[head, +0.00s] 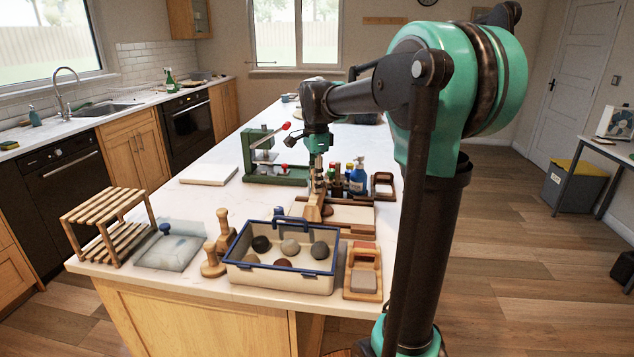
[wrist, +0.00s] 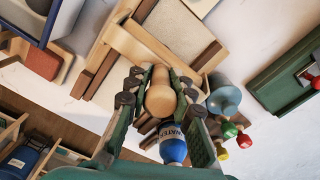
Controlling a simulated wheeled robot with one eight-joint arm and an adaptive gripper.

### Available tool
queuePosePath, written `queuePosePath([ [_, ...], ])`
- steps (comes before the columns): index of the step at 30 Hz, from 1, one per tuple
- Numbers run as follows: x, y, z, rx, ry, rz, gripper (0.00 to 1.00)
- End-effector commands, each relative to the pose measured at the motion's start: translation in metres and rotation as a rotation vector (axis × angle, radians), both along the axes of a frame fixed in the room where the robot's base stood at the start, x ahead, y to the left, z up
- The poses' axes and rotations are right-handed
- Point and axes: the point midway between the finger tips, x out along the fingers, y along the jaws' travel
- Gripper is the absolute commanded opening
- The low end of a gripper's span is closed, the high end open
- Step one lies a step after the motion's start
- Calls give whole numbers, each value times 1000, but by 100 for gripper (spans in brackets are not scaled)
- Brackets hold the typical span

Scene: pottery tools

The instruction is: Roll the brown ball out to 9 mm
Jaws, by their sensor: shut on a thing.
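My gripper (head: 318,188) is over the far left part of the pale work board (head: 345,214) with wooden rails. In the wrist view my gripper (wrist: 160,88) is shut on a light wooden cylinder (wrist: 160,96) with a rounded end. It may be a roller or a handle; its far part is hidden. The board also shows in the wrist view (wrist: 181,33), beside the fingers. A reddish-brown ball (head: 281,264) is in the blue-rimmed cream tray (head: 286,280) at the front, apart from my gripper.
The tray also holds a black ball (head: 261,243), a beige ball (head: 290,247) and a grey ball (head: 320,250). A blue-labelled bottle (head: 357,177) and several small bottles stand close behind the board. A green press (head: 262,165) is behind left. Wooden-handled tools (head: 212,260) stand left of the tray.

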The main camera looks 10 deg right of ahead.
Motion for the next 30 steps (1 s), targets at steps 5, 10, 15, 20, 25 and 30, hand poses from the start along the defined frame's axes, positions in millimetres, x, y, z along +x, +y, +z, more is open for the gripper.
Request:
queuePosePath([
  [5, -2, -6, 0, 0, 0, -2, 0],
  [10, -5, -16, 2, 0, 0, -1, 0],
  [15, -6, -17, 3, 0, 0, 0, 0],
  [20, -6, -17, 3, 0, 0, 0, 0],
  [25, -7, -22, 2, 0, 0, -1, 0],
  [30, -10, -32, -1, 0, 0, -2, 0],
])
